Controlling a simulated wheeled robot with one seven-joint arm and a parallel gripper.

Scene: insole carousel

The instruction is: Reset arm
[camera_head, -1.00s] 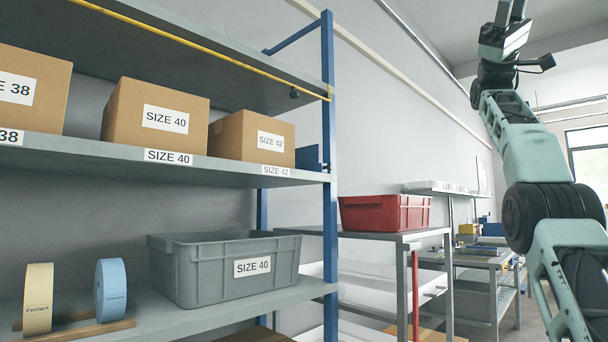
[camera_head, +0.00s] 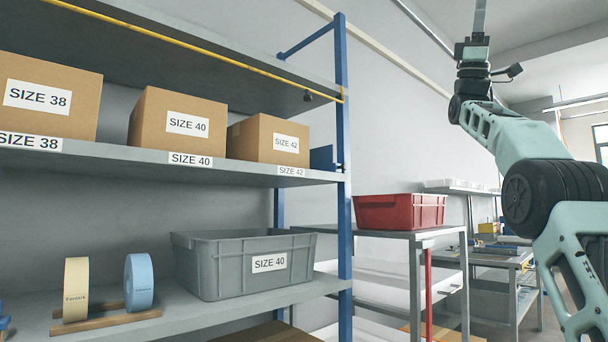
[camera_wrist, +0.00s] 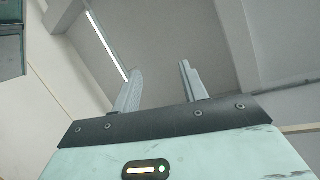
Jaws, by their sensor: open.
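My gripper (camera_head: 480,22) is raised at the top right of the head view, with its fingers pointing up and partly cut off by the top edge. It is away from the shelf and the table. In the wrist view my gripper (camera_wrist: 160,88) shows two grey fingers apart with nothing between them, against the ceiling and wall. The gripper is open and empty.
A shelf rack (camera_head: 345,120) at left holds cardboard boxes (camera_head: 178,122), a grey bin (camera_head: 240,265) marked SIZE 40, and two tape-like rolls (camera_head: 139,282). A red bin (camera_head: 400,212) stands on a metal table (camera_head: 415,236) beyond. The space around the gripper is clear.

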